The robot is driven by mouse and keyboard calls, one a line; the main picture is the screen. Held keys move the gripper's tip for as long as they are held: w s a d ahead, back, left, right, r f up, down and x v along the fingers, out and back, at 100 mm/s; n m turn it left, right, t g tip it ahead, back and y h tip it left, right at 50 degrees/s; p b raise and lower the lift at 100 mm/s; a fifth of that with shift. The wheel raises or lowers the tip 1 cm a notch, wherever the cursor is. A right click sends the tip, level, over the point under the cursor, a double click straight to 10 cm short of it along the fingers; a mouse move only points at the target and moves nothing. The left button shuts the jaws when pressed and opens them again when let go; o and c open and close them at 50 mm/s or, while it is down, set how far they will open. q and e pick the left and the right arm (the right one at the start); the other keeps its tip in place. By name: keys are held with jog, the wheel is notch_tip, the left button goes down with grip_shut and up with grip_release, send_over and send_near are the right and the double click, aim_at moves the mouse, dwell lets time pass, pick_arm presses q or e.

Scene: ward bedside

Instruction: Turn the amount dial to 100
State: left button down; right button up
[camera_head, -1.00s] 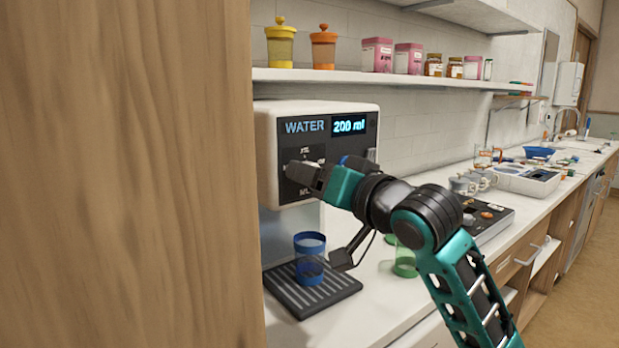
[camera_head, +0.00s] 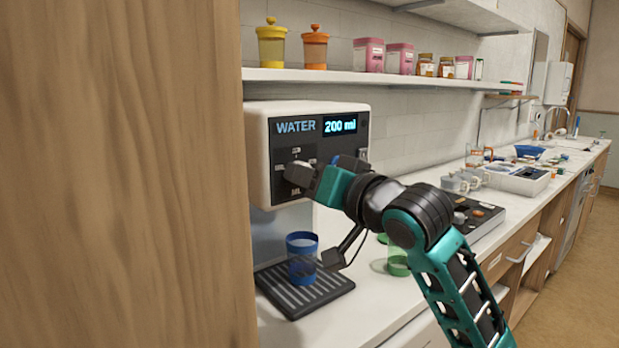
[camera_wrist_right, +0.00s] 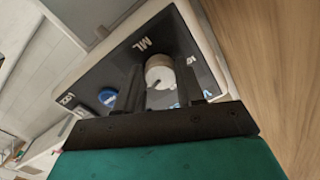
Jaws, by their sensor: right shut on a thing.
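The water dispenser (camera_head: 260,150) is a white box with a black front panel. Its display (camera_head: 340,125) reads 200 ml beside the word WATER. My right gripper (camera_head: 292,176) is at the panel, and in the head view it hides most of the dial. In the right wrist view the pale round dial (camera_wrist_right: 160,72) sits between the two dark fingers of my right gripper (camera_wrist_right: 163,85), which is shut on it. A dark mark shows on the dial's face. My left gripper is not in view.
A blue cup (camera_head: 302,260) stands on the black drip tray (camera_head: 320,300) below. A green cup (camera_head: 397,262) stands on the counter behind my arm. A wooden panel (camera_head: 120,170) blocks the left side. A blue round button (camera_wrist_right: 108,96) is beside the dial.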

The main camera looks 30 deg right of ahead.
jog(key=shift+d+r+n+p, duration=0.15)
jog(key=shift+n+p, duration=1.7)
jog(key=shift+n, duration=5.1)
jog(key=shift+d+r+n+p, duration=0.1)
jog(key=shift+n+p, duration=1.75)
jog(key=shift+n, duration=5.1)
jog(key=o, duration=1)
jog(key=shift+f, duration=0.1)
